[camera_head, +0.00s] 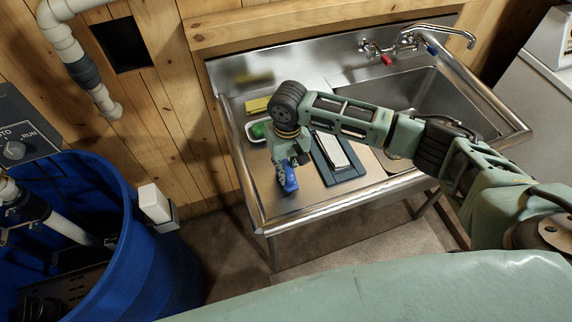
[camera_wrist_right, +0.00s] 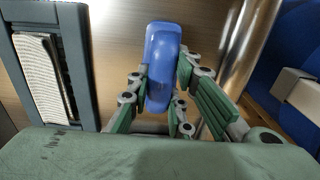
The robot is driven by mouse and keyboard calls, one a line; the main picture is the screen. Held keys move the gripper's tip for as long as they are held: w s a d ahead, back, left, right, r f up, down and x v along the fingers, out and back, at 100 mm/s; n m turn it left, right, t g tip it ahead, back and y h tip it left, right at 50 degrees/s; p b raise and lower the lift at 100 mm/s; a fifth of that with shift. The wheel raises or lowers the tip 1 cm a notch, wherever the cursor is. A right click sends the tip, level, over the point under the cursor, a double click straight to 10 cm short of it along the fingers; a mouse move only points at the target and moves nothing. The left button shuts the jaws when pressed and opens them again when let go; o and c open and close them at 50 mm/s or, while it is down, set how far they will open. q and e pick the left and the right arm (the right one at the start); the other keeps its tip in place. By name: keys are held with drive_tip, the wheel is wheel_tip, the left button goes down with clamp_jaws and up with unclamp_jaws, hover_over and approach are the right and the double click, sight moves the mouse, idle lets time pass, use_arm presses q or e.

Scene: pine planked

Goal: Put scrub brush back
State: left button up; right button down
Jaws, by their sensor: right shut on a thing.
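The scrub brush, seen as a smooth blue rounded body (camera_head: 290,178), is over the left part of the steel sink counter, near its front edge. My right gripper (camera_head: 286,166) points down and is shut on it. In the right wrist view the blue brush (camera_wrist_right: 162,55) sits between the green finger links of the gripper (camera_wrist_right: 162,82). Its bristles are hidden, and I cannot tell whether it touches the counter. My left gripper is out of view.
A dark grey tray (camera_head: 350,174) holding a pale ribbed block (camera_head: 331,151) lies just right of the brush. Behind are a white dish (camera_head: 250,138) with a green item and a yellow sponge (camera_head: 257,105). The sink basin (camera_head: 440,100) is right; a blue barrel (camera_head: 150,262) stands left.

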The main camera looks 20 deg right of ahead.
sight(287, 165)
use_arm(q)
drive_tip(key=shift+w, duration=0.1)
use_arm(e)
drive_tip(key=shift+f, duration=0.15)
drive_tip(key=c, duration=1.7)
unclamp_jaws()
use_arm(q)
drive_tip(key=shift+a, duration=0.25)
use_arm(e)
drive_tip(key=shift+o, duration=0.6)
use_arm(q)
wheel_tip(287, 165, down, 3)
drive_tip(key=b, duration=0.3)
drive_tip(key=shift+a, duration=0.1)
use_arm(e)
wheel_tip(287, 165, up, 12)
drive_tip(key=shift+d+r, duration=0.15)
drive_tip(key=shift+r, duration=0.05)
